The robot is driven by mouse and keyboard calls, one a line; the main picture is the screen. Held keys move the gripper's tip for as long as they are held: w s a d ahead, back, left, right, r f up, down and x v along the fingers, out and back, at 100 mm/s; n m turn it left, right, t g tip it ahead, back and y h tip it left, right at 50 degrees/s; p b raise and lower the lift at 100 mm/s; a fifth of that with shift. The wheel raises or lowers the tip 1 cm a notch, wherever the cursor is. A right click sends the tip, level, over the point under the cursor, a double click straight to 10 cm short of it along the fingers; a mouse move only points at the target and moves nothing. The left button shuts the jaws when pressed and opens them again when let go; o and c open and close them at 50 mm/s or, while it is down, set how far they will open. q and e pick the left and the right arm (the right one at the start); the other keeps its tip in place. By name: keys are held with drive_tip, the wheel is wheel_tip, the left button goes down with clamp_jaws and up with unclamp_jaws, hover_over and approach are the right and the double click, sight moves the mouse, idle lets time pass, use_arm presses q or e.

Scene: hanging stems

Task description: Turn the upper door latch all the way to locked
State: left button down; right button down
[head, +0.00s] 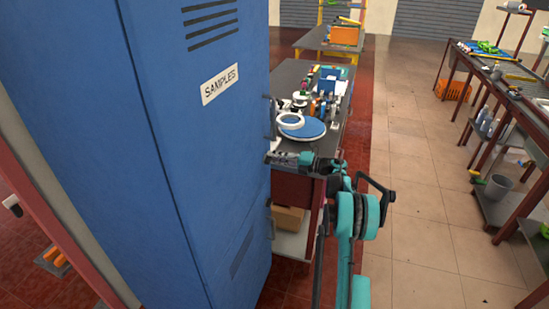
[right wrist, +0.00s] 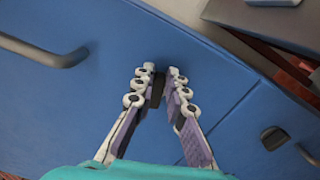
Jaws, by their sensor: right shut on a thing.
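The tall blue cabinet (head: 190,150) stands at the left of the head view with its door face turned mostly away. My right gripper (head: 270,157) reaches its far edge from the right, below an upper handle (head: 271,118). In the right wrist view my right gripper (right wrist: 159,72) is shut on a small dark latch (right wrist: 157,90) on the blue door. The fingers hide most of it, so its angle is hard to tell. A second dark latch (right wrist: 273,138) sits apart at the lower right. My left gripper is out of view.
A grey bar handle (right wrist: 45,52) stands out left of the held latch, and another handle (right wrist: 307,154) lies beyond the second latch. A dark workbench (head: 290,75) with tools stands close behind my right arm. The tiled floor (head: 415,190) to the right is clear.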

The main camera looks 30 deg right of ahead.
drive_tip(key=shift+f+m, duration=0.25)
drive_tip(key=shift+m, duration=1.35)
drive_tip(key=c, duration=1.5)
unclamp_jaws()
drive_tip(key=shift+c, duration=0.2)
drive_tip(key=shift+d, duration=0.1)
drive_tip(key=v, duration=1.1)
drive_tip(key=shift+s+d, duration=0.25)
drive_tip(key=shift+s, duration=0.1)
